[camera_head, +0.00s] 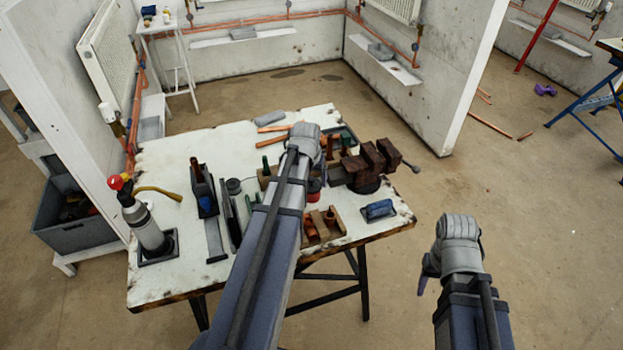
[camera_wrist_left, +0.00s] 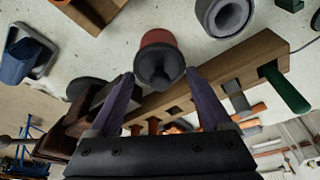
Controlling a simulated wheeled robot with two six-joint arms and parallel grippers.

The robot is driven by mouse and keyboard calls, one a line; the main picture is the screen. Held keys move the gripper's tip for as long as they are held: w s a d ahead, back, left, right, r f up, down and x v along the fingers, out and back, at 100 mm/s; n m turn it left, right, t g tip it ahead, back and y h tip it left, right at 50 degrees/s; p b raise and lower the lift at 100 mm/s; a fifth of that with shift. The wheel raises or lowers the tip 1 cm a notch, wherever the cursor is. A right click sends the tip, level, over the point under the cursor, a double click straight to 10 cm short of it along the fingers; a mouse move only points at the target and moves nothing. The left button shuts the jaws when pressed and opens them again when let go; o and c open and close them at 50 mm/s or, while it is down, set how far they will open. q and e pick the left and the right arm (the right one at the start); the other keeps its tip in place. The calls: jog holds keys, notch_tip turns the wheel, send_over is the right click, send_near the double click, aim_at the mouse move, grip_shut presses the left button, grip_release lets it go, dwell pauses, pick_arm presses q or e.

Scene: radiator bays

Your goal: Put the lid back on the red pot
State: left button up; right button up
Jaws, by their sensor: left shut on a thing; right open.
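The red pot (camera_head: 314,185) stands on the white workbench, mostly hidden behind my left arm in the head view. In the left wrist view the red pot (camera_wrist_left: 158,38) shows at the top centre, just beyond my fingertips. My left gripper (camera_wrist_left: 160,76) is shut on a dark, round piece that looks like the lid (camera_wrist_left: 158,64). The dark piece overlaps the pot in that view; I cannot tell whether they touch. In the head view my left wrist hides its fingers. My right gripper (camera_head: 425,282) is open and empty, right of the bench above the floor.
A brown vise (camera_head: 368,165) stands at the bench's right side. A wooden rack (camera_wrist_left: 220,68) with tools lies close to the pot. A blue block in a dark tray (camera_head: 378,209) is at the front right. A gas bottle (camera_head: 143,225) stands at the left.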

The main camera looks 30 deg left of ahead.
dwell(0.4)
pick_arm(q)
jog(key=o, duration=1.1)
jog(key=shift+r+p, duration=3.5)
jog(key=shift+r, duration=0.05)
jog(key=shift+c, duration=0.4)
grip_shut()
jog(key=shift+f, duration=0.25)
